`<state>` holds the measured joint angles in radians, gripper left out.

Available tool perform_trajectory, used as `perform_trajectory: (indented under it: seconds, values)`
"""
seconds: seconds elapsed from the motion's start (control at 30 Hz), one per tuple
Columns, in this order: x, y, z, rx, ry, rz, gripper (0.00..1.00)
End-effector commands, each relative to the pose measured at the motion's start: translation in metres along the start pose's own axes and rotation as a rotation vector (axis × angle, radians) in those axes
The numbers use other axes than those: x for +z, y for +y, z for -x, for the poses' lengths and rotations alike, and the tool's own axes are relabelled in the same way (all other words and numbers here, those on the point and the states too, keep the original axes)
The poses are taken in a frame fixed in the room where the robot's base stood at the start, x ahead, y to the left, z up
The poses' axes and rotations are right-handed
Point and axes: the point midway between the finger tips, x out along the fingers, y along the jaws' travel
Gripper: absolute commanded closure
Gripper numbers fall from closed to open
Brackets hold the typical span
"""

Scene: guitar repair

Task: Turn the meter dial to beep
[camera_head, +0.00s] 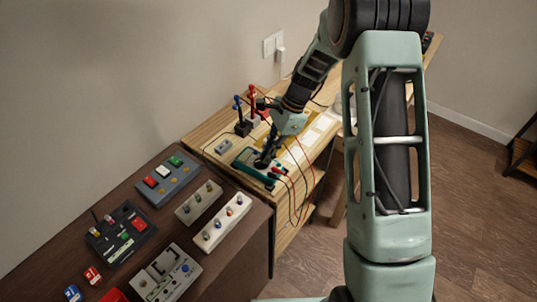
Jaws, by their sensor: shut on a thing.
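The meter (249,167) is a dark green box lying on the light wooden workbench, in the middle of the head view. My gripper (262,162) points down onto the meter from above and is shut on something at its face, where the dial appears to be. The dial itself is hidden by my fingers, so I cannot read its setting. Red and black plugs (279,171) sit at the meter's right end, with orange and dark leads running over the bench edge.
A dark brown table (219,255) with several pedals and switch boxes fills the lower left. The wall is close behind.

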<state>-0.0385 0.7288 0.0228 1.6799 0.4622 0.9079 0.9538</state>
Motion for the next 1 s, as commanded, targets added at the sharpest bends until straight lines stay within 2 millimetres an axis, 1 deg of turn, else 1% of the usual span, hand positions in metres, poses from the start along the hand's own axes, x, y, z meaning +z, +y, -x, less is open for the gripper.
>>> perform_trajectory:
  seconds: [0.2, 0.4, 0.93, 0.97, 1.0]
  values:
    - [0.0008, -0.0034, -0.0004, 0.046, -0.001, 0.112, 1.0]
    - [0.001, -0.0046, 0.0001, 0.069, -0.001, 0.169, 1.0]
    - [0.001, -0.0048, 0.0003, 0.078, -0.001, 0.191, 1.0]
    - [0.0011, -0.0048, 0.0003, 0.078, -0.001, 0.191, 0.9]
    - [0.0011, -0.0048, 0.0003, 0.078, -0.001, 0.19, 0.86]
